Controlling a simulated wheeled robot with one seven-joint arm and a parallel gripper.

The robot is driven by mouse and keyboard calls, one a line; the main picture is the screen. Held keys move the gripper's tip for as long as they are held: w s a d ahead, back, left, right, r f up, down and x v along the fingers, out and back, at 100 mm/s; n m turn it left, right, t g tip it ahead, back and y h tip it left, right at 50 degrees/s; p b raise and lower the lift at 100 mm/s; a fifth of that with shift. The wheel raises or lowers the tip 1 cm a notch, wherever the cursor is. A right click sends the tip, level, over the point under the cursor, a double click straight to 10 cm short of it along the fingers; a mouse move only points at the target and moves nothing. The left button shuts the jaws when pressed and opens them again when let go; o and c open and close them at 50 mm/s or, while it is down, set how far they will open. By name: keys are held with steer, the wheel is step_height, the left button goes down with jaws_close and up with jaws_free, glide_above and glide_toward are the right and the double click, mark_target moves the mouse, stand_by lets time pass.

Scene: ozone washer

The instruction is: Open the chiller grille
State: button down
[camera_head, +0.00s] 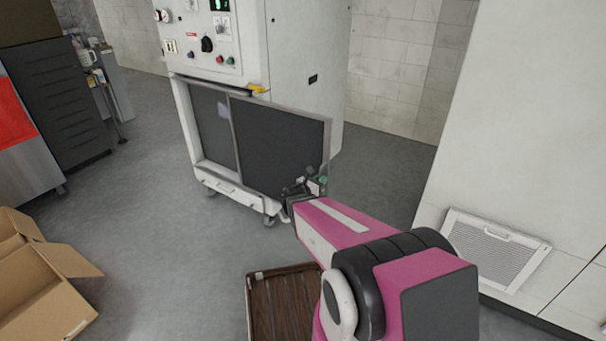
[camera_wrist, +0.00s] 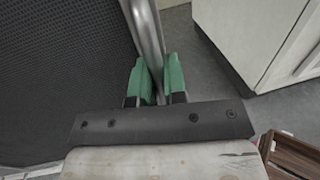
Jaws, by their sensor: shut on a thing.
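The chiller grille (camera_head: 281,146) is a dark mesh panel in a light metal frame on the lower front of the white machine (camera_head: 305,60). It stands swung out from the machine, with its right edge away from the body. My gripper (camera_head: 318,185) is at the lower right edge of the grille. In the wrist view, the green fingertips of my gripper (camera_wrist: 158,82) are shut on the grille's metal frame bar (camera_wrist: 147,35). The dark mesh of the grille (camera_wrist: 60,60) fills the left of that view.
A brown slatted crate (camera_head: 262,300) lies on the floor below my arm. An open cardboard box (camera_head: 40,290) is at the lower left. A vented wall panel (camera_head: 495,250) is at the right.

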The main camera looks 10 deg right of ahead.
steer(key=s+d, duration=0.4)
stand_by(0.3)
steer(key=c, duration=1.2)
jaws_free()
steer(key=shift+a, duration=0.1)
steer(key=v, duration=1)
steer(key=shift+s+a, duration=0.25)
steer(key=shift+a, duration=0.05)
